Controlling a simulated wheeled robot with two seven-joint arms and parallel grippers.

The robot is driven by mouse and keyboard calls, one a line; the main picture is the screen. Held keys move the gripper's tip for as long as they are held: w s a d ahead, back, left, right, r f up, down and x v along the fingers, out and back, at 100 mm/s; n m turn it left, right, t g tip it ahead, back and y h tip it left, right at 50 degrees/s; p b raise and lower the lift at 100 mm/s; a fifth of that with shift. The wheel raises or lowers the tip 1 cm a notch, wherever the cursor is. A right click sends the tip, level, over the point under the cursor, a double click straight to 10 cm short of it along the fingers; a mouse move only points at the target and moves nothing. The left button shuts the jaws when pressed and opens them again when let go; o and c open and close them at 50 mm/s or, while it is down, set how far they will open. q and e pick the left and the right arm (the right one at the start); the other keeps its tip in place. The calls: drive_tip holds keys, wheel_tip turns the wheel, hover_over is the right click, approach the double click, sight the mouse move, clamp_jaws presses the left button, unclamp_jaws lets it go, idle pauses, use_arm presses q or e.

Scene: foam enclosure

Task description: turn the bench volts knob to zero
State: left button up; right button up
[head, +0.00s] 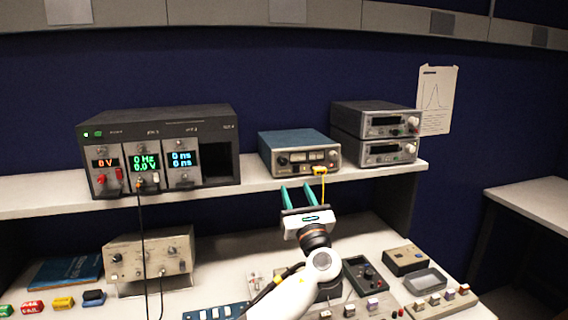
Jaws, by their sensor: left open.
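A blue-topped instrument (293,140) sits on the shelf, with small meters in its middle and dark knobs on its front. Its left-hand knob (283,161) shows. I cannot read its labels or tell which knob is the bench volts knob. My left gripper (298,188) has two teal fingers pointing up, apart and empty. In the picture it is just below the blue instrument's front; I cannot tell the gap in depth. My right gripper is not in view.
A yellow plug (320,170) with a hanging cable is at the blue instrument's lower right. Two stacked grey instruments (388,152) stand right. Below the shelf are a beige box (150,257), a dark meter (364,274) and small parts. Cables hang from the rack.

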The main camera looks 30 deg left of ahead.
sight(284, 162)
use_arm(q)
drive_tip(key=p+x, duration=0.2)
drive_tip(key=x, duration=0.8)
drive_tip(key=shift+a+f, duration=0.1)
drive_tip(key=shift+a, duration=0.2)
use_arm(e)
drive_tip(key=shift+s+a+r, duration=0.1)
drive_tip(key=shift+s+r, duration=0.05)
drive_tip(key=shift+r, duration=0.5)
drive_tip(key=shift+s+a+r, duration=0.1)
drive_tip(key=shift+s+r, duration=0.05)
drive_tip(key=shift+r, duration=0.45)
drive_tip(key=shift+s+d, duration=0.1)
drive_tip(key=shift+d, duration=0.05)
